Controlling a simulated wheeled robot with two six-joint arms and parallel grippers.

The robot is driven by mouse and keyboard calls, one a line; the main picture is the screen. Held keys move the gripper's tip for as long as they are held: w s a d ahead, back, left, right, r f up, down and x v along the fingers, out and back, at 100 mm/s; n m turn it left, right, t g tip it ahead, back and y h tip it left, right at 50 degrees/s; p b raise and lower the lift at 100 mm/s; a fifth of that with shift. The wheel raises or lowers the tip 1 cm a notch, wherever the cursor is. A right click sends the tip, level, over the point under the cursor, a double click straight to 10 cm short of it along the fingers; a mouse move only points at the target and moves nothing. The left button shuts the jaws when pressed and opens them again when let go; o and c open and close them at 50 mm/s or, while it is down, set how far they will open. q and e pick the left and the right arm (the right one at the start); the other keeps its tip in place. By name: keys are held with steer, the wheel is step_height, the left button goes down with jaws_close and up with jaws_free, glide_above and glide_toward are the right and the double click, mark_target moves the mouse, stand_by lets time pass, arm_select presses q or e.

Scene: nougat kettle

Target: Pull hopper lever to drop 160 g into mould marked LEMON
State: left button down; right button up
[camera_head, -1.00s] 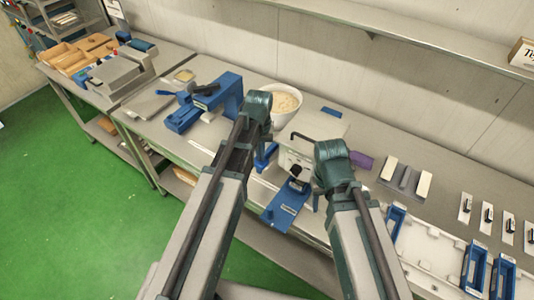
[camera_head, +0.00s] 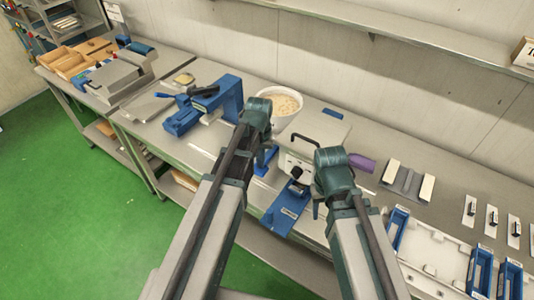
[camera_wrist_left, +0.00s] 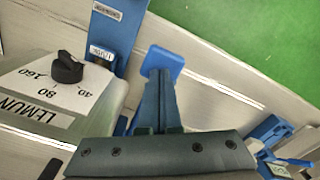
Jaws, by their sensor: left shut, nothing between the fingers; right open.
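The dosing machine (camera_head: 297,162) stands on the bench with a black handle on top. A blue lever (camera_wrist_left: 163,62) with a square paddle end stands beside the machine, right in front of my left gripper (camera_wrist_left: 158,120). My left gripper is shut with nothing held; whether it touches the lever I cannot tell. A labelled blue mould (camera_head: 285,212) lies at the machine's front. My right gripper (camera_head: 317,208) is open, right of the mould.
A white bowl (camera_head: 281,104) of pale grains stands behind my left wrist. A blue device (camera_head: 205,105) is to the left. A purple item (camera_head: 361,162) and a white tray (camera_head: 428,250) with blue moulds lie to the right. A wall shelf (camera_head: 400,35) runs above.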

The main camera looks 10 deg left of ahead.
arm_select(q)
steer(key=shift+r, duration=0.1)
step_height(320, 180, up, 10)
steer(key=p, duration=1)
stand_by(0.5)
